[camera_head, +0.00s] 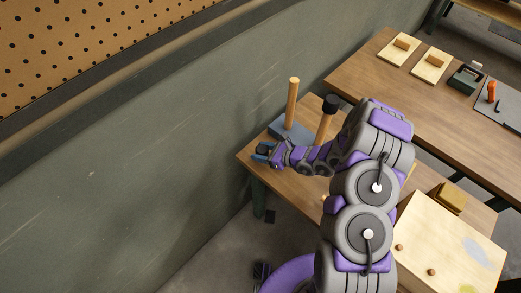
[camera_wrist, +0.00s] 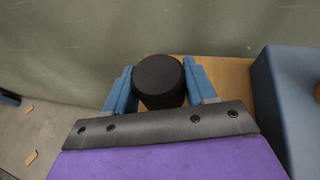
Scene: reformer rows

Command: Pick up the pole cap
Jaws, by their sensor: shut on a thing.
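My gripper (camera_wrist: 160,88) is shut on a black round pole cap (camera_wrist: 159,78), which sits between its two blue fingers in the wrist view. In the head view my gripper (camera_head: 262,153) is at the near left end of the wooden table, and the held cap is a small dark shape there. A bare wooden pole (camera_head: 292,102) stands upright from a blue-grey base block (camera_head: 290,130) just beyond the gripper. A second wooden pole (camera_head: 323,128) wears a black cap (camera_head: 330,104). Whether the held cap touches the table is unclear.
The blue-grey block shows close on the right in the wrist view (camera_wrist: 285,110). A grey wall (camera_head: 150,150) runs along the left. A light wooden box (camera_head: 440,245) stands lower right. A longer table (camera_head: 400,85) at the back bears boards and a green case (camera_head: 465,79).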

